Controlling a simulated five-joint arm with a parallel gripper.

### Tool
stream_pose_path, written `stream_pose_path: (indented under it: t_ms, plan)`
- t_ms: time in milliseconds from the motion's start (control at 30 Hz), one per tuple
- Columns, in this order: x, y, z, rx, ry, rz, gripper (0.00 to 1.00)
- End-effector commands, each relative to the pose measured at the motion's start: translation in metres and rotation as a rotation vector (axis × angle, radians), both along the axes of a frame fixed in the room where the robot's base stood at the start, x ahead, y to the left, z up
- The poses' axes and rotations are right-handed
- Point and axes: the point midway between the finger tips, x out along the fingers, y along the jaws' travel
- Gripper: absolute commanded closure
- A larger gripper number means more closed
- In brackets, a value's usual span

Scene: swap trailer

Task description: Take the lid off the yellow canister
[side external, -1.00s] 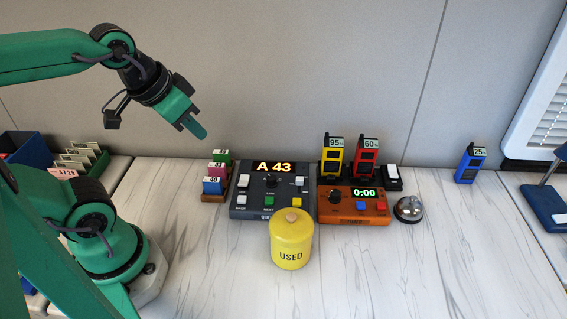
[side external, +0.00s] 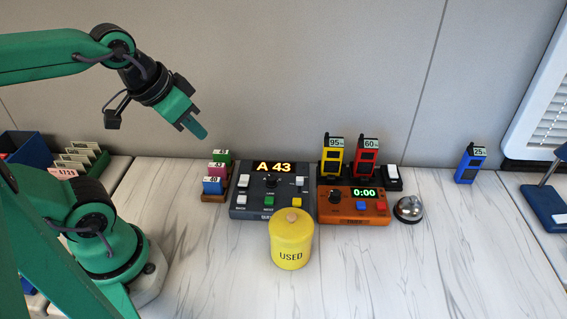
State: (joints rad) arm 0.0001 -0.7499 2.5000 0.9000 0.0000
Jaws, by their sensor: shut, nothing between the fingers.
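The yellow canister (side external: 291,250), marked "USED", stands upright on the white marbled counter in front of the two control boxes. Its yellow lid (side external: 292,222), with a light wooden-looking knob (side external: 291,216) on top, sits on it. My gripper (side external: 201,132) is shut and empty. It hangs in the air up and to the left of the canister, well apart from it, pointing down and to the right.
Behind the canister are a dark box (side external: 268,190) showing "A 43" and an orange box (side external: 353,206) showing "0:00". A bell (side external: 408,209) stands to the right. Coloured numbered blocks (side external: 213,186) stand at the left. The counter right of the canister is clear.

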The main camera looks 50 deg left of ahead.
Motion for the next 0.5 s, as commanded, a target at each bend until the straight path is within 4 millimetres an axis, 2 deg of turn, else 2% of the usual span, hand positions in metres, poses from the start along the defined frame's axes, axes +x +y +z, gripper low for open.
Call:
stream_pose_path:
  t_ms: [33, 400, 467, 500]
  plan:
    - [0.0, 0.0, 0.0, 0.0, 0.0, 0.0, 0.92]
    - [0.0, 0.0, 0.0, 0.0, 0.0, 0.0, 0.19]
    - [0.0, 0.0, 0.0, 0.0, 0.0, 0.0, 0.08]
    - [0.0, 0.0, 0.0, 0.0, 0.0, 0.0, 0.07]
